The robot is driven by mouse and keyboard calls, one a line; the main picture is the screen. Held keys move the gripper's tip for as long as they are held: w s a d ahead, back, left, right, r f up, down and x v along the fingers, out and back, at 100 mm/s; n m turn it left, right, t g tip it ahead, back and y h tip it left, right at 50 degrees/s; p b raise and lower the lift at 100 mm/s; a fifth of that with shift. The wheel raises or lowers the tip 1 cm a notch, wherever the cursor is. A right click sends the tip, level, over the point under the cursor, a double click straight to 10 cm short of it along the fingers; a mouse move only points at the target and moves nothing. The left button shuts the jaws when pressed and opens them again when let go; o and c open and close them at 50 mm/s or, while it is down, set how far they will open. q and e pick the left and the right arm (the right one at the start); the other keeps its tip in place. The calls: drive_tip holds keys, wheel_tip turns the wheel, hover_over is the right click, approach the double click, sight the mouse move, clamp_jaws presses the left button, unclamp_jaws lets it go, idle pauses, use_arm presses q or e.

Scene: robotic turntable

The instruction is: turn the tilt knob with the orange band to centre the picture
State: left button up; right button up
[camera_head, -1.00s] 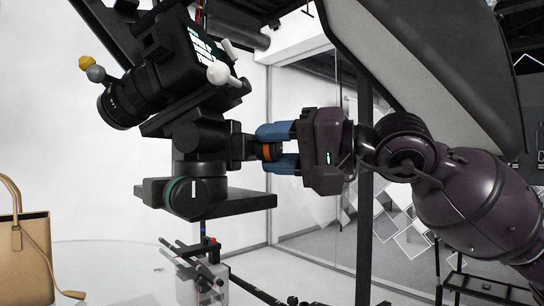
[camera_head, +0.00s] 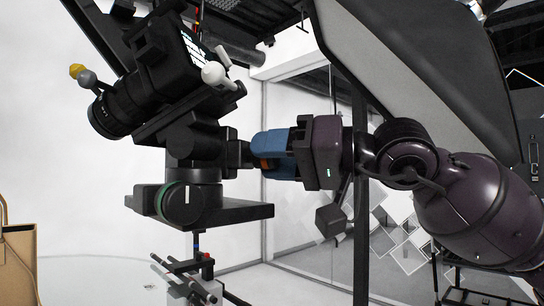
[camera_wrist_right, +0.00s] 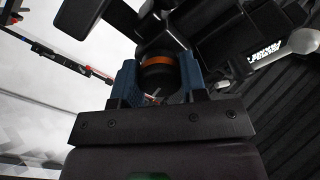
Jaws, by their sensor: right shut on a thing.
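The tilt knob with the orange band (camera_wrist_right: 157,62) shows in the right wrist view between the two blue fingers of my right gripper (camera_wrist_right: 158,82). In the head view the right gripper (camera_head: 272,154) is shut on this knob, and only a bit of orange shows between the fingers. The knob sits on the right side of the black camera head mount (camera_head: 195,140). The black camera (camera_head: 165,75) on top is tilted, its lens pointing down to the left. My left gripper is not in view.
A second knob with a green band (camera_head: 172,203) is on the mount's lower front. A tan bag (camera_head: 20,255) stands at the lower left. A large dark panel (camera_head: 420,70) hangs at the upper right, above my right arm. Rods and a small clamp stand below the mount.

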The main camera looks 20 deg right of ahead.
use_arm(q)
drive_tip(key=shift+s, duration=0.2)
use_arm(e)
drive_tip(key=shift+f, duration=0.1)
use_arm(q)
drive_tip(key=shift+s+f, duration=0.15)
use_arm(e)
drive_tip(key=o, duration=0.9)
drive_tip(key=shift+s+d, duration=0.1)
drive_tip(key=shift+d, duration=0.05)
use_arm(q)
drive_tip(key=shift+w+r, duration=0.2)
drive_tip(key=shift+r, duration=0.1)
use_arm(e)
drive_tip(key=v, duration=1)
drive_tip(key=shift+s+d, duration=0.15)
drive_tip(key=shift+s, duration=0.1)
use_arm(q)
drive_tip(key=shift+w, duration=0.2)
